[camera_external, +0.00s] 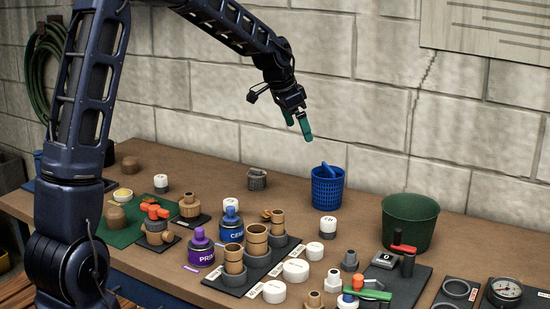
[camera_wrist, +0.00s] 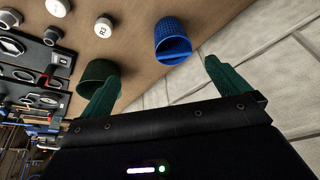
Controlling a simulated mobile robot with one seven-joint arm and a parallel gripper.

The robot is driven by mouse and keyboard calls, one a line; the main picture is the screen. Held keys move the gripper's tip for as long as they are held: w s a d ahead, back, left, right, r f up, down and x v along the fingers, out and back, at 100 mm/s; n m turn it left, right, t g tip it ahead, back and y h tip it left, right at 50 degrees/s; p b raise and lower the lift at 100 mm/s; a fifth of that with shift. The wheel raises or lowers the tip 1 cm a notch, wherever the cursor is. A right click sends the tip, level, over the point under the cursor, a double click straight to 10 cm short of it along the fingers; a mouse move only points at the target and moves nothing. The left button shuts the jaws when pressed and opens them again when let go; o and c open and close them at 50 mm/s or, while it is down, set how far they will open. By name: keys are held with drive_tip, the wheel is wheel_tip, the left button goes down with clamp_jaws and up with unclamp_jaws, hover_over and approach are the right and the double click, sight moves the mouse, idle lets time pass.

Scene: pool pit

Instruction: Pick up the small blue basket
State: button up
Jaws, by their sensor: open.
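The small blue basket (camera_external: 327,190) stands upright on the brown table towards the back, near the block wall. It has a perforated side, and something blue sticks up at its rim. My gripper (camera_external: 299,126) hangs in the air above and a little left of the basket, apart from it. In the wrist view the basket (camera_wrist: 171,42) lies beyond and between the two green fingertips, at the upper middle. My gripper (camera_wrist: 158,82) is open there, with nothing between its fingers.
A green bucket (camera_external: 409,223) stands right of the basket. Bottles, fittings and a gauge (camera_external: 505,291) crowd the front. The block wall (camera_external: 375,110) rises behind.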

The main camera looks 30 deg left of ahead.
drive_tip(key=m, duration=0.1)
approach(330, 177)
drive_tip(key=w+a, duration=0.2)
drive_tip(key=w, duration=0.1)
drive_tip(key=shift+h, duration=0.4)
drive_tip(key=shift+x, duration=5.8)
drive_tip(key=shift+s+a, duration=0.2)
drive_tip(key=c, duration=0.8)
